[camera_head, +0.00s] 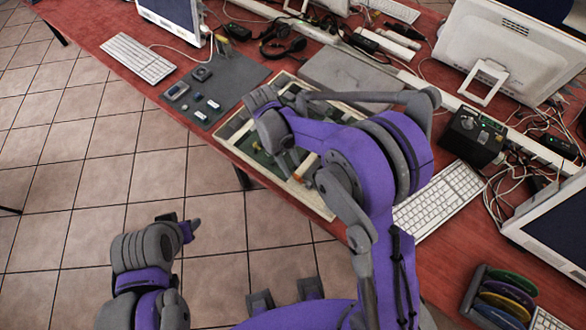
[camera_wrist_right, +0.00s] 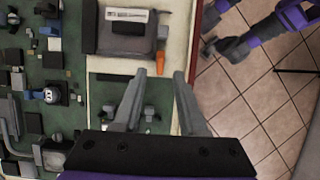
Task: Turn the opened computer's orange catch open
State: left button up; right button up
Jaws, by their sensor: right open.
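The opened computer (camera_head: 322,205) is a pale-framed case with a green board, lying on the red table, partly hidden by my right arm. In the right wrist view its orange catch (camera_wrist_right: 159,43) is a small upright tab beside a grey drive with a white label (camera_wrist_right: 126,32). My right gripper (camera_wrist_right: 159,74) is open and empty. Its two fingertips are just short of the catch in that picture, with the catch lined up between them, apart from it. In the head view my left gripper (camera_head: 188,230) is over the tiled floor, away from the table; its jaws are unclear.
A grey mat (camera_head: 232,82) with small parts lies left of the computer. A flat grey box (camera_head: 345,72) lies behind it. A keyboard (camera_head: 440,200), a black box (camera_head: 472,136) and tangled cables lie to the right. The floor (camera_head: 85,185) in front of the table is clear.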

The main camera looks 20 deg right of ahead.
aim_at(298, 178)
jog(key=shift+x, duration=1.35)
grip_shut()
